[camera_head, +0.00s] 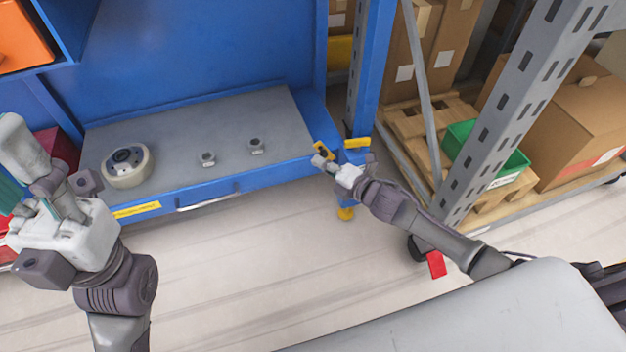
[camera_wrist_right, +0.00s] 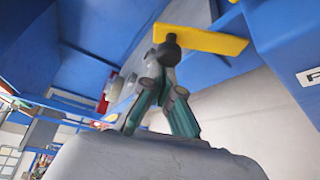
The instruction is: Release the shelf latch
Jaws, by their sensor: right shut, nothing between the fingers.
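My right gripper (camera_head: 322,161) is at the right front corner of the blue shelf unit, shut and empty. A yellow latch bar (camera_wrist_right: 205,40) with a black round knob (camera_wrist_right: 168,45) shows just beyond its fingertips (camera_wrist_right: 167,68) in the right wrist view. The knob overlaps the fingertips there; I cannot tell if they touch. In the head view, small yellow parts (camera_head: 357,143) sit on the blue post beside the gripper. My left gripper (camera_head: 22,172) is at the far left, away from the latch; its jaw state is unclear.
A grey rack upright (camera_head: 500,115), a green bin (camera_head: 485,150) and cardboard boxes (camera_head: 585,115) stand at right. The floor (camera_head: 240,270) in front is clear.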

